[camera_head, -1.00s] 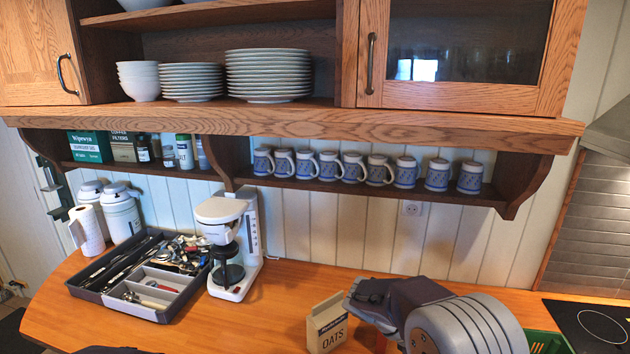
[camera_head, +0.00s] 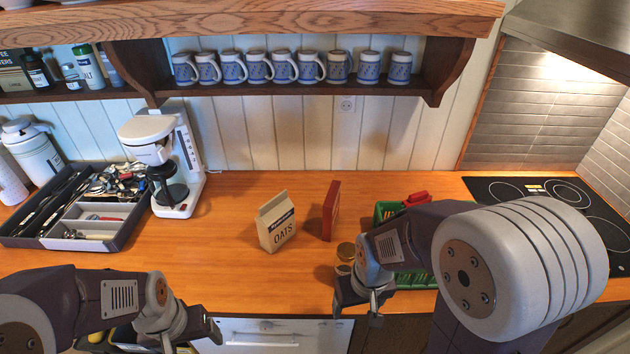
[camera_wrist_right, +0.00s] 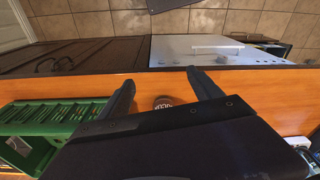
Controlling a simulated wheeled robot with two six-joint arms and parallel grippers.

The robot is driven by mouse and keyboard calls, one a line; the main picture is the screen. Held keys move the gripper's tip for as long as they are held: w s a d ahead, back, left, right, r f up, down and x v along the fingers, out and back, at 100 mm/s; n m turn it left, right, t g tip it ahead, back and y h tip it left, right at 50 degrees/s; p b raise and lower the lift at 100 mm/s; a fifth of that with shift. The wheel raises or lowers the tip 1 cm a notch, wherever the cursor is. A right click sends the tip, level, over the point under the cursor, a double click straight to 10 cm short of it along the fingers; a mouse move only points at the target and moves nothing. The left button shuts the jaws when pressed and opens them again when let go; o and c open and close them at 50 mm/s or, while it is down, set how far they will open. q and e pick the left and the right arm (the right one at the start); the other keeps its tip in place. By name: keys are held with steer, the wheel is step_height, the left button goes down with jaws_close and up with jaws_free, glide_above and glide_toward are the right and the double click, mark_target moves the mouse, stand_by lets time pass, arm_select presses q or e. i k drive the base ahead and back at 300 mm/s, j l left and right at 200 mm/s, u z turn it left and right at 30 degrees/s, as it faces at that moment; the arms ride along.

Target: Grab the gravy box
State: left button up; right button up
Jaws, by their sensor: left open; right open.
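A narrow red box (camera_head: 331,210) stands upright on the wooden counter, right of the oats carton (camera_head: 277,222). No label is readable on it, so I cannot tell for sure that it is the gravy box. My right gripper (camera_head: 357,313) is open and empty near the counter's front edge, in front of the red box and apart from it. In the right wrist view its two fingers (camera_wrist_right: 163,90) are spread, with a round lid (camera_wrist_right: 163,102) showing between them. My left gripper (camera_head: 190,338) is open at the lower left, past the front edge.
Small jars (camera_head: 345,252) stand just behind my right gripper. A green crate (camera_head: 385,209) is right of the red box, partly hidden by my right arm. A coffee maker (camera_head: 189,172) and utensil tray (camera_head: 122,232) stand left.

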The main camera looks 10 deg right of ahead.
mark_target(331, 206)
steer(key=i+j+z, duration=0.2)
steer(key=j, duration=0.4)
steer(key=j+z, duration=0.2)
steer(key=j, duration=0.35)
steer(key=i+j+z, duration=0.2)
steer(key=j, duration=0.4)
steer(key=k, duration=0.1)
